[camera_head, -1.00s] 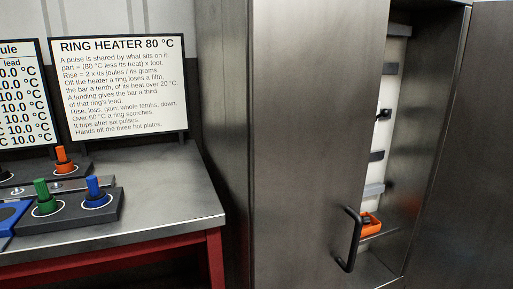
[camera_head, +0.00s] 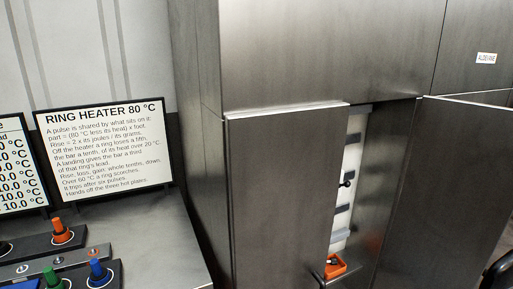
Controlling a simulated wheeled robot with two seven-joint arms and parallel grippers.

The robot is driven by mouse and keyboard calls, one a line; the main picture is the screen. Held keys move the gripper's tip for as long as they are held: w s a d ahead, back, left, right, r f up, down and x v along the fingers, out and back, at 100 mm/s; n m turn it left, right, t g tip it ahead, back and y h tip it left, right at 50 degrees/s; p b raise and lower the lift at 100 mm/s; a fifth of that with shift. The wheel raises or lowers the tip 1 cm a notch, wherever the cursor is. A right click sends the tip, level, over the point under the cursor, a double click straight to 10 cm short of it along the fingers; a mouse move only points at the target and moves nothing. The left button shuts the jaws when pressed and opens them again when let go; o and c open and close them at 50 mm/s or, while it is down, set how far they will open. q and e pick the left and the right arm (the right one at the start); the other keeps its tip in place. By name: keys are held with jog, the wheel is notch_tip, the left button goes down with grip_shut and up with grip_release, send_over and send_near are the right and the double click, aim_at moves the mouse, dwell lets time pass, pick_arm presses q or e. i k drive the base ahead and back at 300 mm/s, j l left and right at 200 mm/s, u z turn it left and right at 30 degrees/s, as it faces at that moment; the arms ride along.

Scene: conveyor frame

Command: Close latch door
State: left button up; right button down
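A tall grey metal cabinet (camera_head: 330,50) fills the right half of the view. Its left door (camera_head: 285,190) stands partly open, with a gap at its right edge. Its right door (camera_head: 440,190) also stands open, swung outward at the right. Through the gap I see the light inner back wall with several grey brackets and a small black knob (camera_head: 347,180). An orange tray (camera_head: 335,266) sits low inside. Part of a black handle (camera_head: 498,272) shows at the lower right edge. The left door's handle is out of frame. I see no latch clearly. Neither gripper is in view.
A metal bench (camera_head: 190,250) stands left of the cabinet. It carries a ring heater sign (camera_head: 105,150), another sign (camera_head: 18,170), and orange (camera_head: 58,228), green (camera_head: 53,278) and blue (camera_head: 97,270) pegs on dark bases. A small label (camera_head: 486,58) is on the upper cabinet.

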aim_at(454, 207)
jog(key=i+l, duration=0.1)
jog(key=l, duration=0.35)
jog(key=i+l, duration=0.1)
jog(key=l, duration=0.4)
jog(key=k+l+u, duration=0.1)
jog(key=l, duration=0.3)
jog(key=k+l+u, duration=0.15)
jog(key=l, duration=0.25)
jog(key=l+u, duration=0.1)
jog(key=l, duration=0.25)
jog(key=k+l+u, duration=0.1)
jog(key=l, duration=0.25)
jog(key=k+l+u, duration=0.1)
jog(key=k+l, duration=0.15)
jog(key=k+l+u, duration=0.35)
jog(key=k+l, duration=0.3)
jog(key=l, duration=0.25)
jog(key=k+l+u, duration=0.35)
jog(key=k+l, duration=0.35)
